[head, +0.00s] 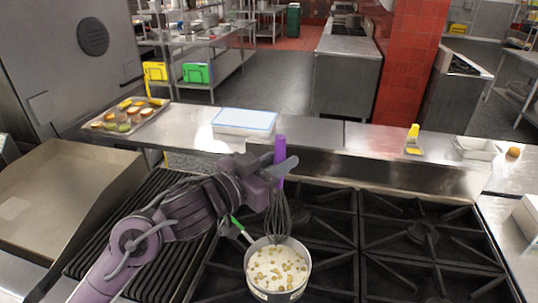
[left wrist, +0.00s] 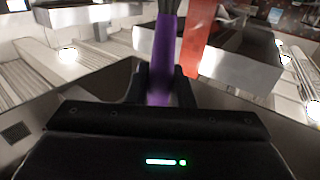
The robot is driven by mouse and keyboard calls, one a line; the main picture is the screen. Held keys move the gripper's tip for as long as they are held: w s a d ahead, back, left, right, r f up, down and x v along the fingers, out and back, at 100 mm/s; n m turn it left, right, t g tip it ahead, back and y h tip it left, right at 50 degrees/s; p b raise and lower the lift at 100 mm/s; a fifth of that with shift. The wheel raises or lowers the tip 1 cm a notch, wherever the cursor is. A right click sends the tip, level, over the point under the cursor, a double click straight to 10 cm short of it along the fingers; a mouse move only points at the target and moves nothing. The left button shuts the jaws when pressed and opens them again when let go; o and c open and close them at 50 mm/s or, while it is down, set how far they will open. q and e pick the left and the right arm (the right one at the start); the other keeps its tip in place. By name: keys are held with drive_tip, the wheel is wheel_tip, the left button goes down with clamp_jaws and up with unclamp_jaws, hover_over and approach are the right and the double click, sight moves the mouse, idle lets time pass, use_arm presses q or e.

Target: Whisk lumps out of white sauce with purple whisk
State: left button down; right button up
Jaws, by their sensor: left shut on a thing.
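The purple whisk (head: 280,149) is upright in my left gripper (head: 279,168), with its dark wires (head: 277,216) pointing down at the pot. Its purple handle also shows between the dark fingers in the left wrist view (left wrist: 163,60). The pot (head: 306,279) stands on the stove and holds white sauce (head: 266,261) with several yellowish lumps in it. The wire tips are at the pot's back rim; I cannot tell whether they touch the sauce. My right gripper is not in view.
Black stove grates (head: 425,236) lie free at the right. Behind the stove, a counter holds a tray of food (head: 127,116), a white-and-blue box (head: 244,122), a yellow bottle (head: 413,134) and a white tray (head: 476,148).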

use_arm(q)
drive_tip(key=shift+s+d+f+b, duration=0.15)
drive_tip(key=shift+s+f+b, duration=0.05)
drive_tip(key=shift+f+b, duration=0.3)
drive_tip(key=shift+s+d+f+b, duration=0.15)
drive_tip(key=shift+f+b, duration=0.25)
drive_tip(key=shift+b, duration=0.05)
drive_tip(key=b, duration=0.4)
hover_over(275, 213)
drive_tip(key=w, duration=0.1)
drive_tip(key=f, duration=0.2)
drive_tip(key=d+f, duration=0.1)
drive_tip(key=f, duration=0.1)
drive_tip(key=shift+w+f, duration=0.1)
drive_tip(key=shift+w, duration=0.05)
wheel_tip(275, 213, down, 4)
drive_tip(key=b, duration=0.2)
drive_tip(key=shift+a+b, duration=0.1)
drive_tip(key=shift+b, duration=0.25)
drive_tip(key=shift+f+b, duration=0.45)
drive_tip(key=shift+f, duration=0.6)
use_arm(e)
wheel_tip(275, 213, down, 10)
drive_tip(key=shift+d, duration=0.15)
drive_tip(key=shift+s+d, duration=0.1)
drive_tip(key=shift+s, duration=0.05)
